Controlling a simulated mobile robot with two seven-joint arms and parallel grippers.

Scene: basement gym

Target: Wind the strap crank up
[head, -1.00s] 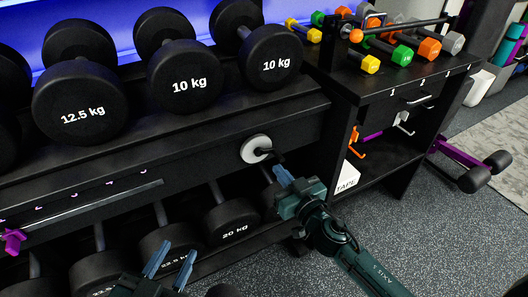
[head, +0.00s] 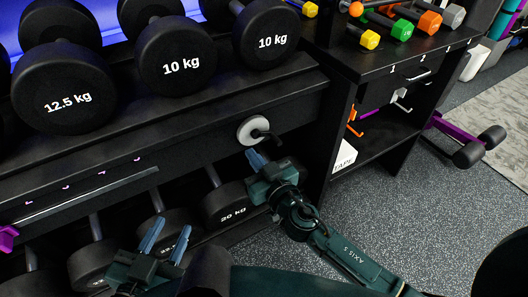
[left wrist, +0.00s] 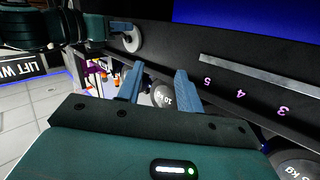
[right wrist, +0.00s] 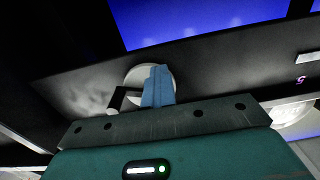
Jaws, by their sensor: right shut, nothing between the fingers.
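The strap crank is a white disc (head: 246,131) with a black handle (head: 266,136) on the dark front rail of the dumbbell rack. My right gripper (head: 256,158) is shut and empty just below the disc. In the right wrist view its closed fingers (right wrist: 158,85) overlap the right part of the disc (right wrist: 133,78), and the black handle (right wrist: 117,98) is to their left; I cannot tell whether they touch the crank. My left gripper (head: 164,238) is open and empty, lower left, in front of the bottom dumbbells. No strap is clearly visible.
Heavy dumbbells (head: 178,60) fill the top shelf, with more below (head: 225,203). A slotted rail with numbers (head: 90,196) and a purple slider (head: 8,238) is at left. A side cabinet (head: 385,65) with small coloured weights stands right of the crank.

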